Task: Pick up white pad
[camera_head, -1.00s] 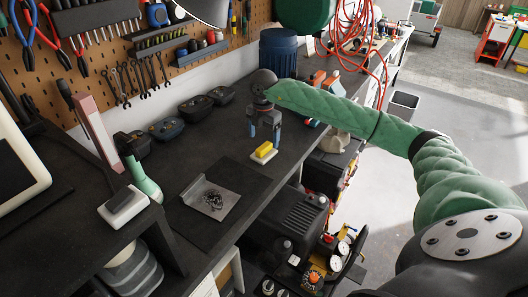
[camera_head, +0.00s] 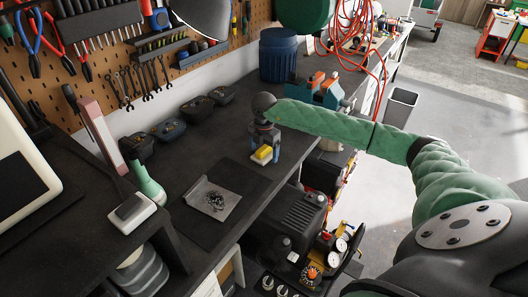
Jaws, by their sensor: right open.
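The white pad (camera_head: 258,160) lies on the dark workbench near its front edge, with a yellow block (camera_head: 264,152) on top of it. My right gripper (camera_head: 265,153) points down over them from the arm at the right. Its blue fingers are open, one on each side of the yellow block, with the tips low near the pad. I cannot tell whether the fingers touch it. My left gripper is not in view.
A grey sheet with small dark parts (camera_head: 213,200) lies on a dark mat (camera_head: 190,225) left of the pad. A green bottle (camera_head: 148,184) and a white-and-grey block (camera_head: 132,211) stand at left. Dark bins (camera_head: 168,130) line the wall, and a blue drum (camera_head: 278,55) stands behind.

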